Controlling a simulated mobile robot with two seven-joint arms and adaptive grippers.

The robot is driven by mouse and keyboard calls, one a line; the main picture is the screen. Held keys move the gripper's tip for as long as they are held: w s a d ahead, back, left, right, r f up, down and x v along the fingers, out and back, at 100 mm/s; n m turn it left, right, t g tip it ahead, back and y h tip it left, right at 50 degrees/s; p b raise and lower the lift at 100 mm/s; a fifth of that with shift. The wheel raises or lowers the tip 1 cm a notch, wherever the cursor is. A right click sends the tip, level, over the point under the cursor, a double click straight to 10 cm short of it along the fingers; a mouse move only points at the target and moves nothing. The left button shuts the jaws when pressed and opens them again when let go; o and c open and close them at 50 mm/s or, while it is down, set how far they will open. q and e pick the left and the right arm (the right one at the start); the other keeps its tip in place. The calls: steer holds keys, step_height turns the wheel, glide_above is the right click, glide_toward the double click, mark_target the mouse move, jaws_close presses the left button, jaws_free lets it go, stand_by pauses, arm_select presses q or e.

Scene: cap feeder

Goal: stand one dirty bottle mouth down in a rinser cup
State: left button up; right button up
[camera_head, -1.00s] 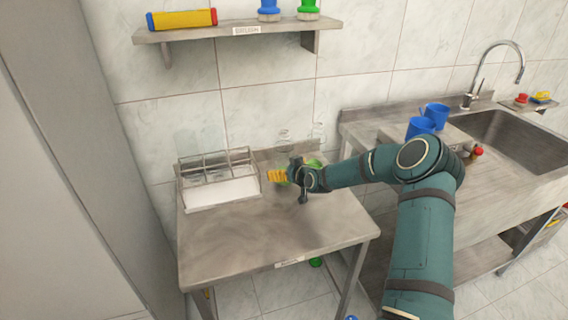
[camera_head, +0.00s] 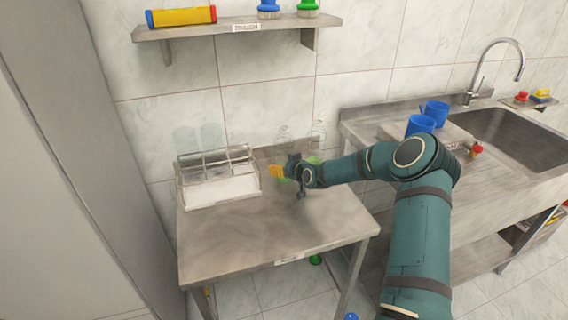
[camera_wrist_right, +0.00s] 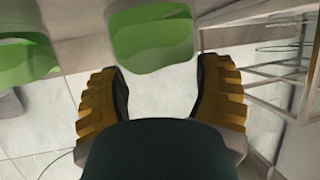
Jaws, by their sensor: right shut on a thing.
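Two clear bottles with green in their lower parts stand at the back of the steel table (camera_head: 265,238). One bottle (camera_head: 318,133) is behind my right wrist. The other (camera_head: 283,134) is by the yellow fingers of my right gripper (camera_head: 277,171), which is shut on it. In the right wrist view my two yellow fingers (camera_wrist_right: 160,100) stand apart. A green bottle part (camera_wrist_right: 152,40) shows between and beyond them, and another green part (camera_wrist_right: 25,58) is at the left. The bottle's clear walls are hard to make out. My left gripper is out of view.
A wire-divided rack (camera_head: 222,190) stands at the table's left, with clear shapes (camera_head: 211,137) above it. A shelf (camera_head: 235,31) hangs overhead. A sink (camera_head: 510,135) and blue mugs (camera_head: 421,126) are at the right. The table's front is clear.

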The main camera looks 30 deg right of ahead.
mark_target(283, 127)
step_height(283, 127, up, 15)
steer(key=p, duration=0.4)
steer(key=shift+f, duration=0.1)
stand_by(0.3)
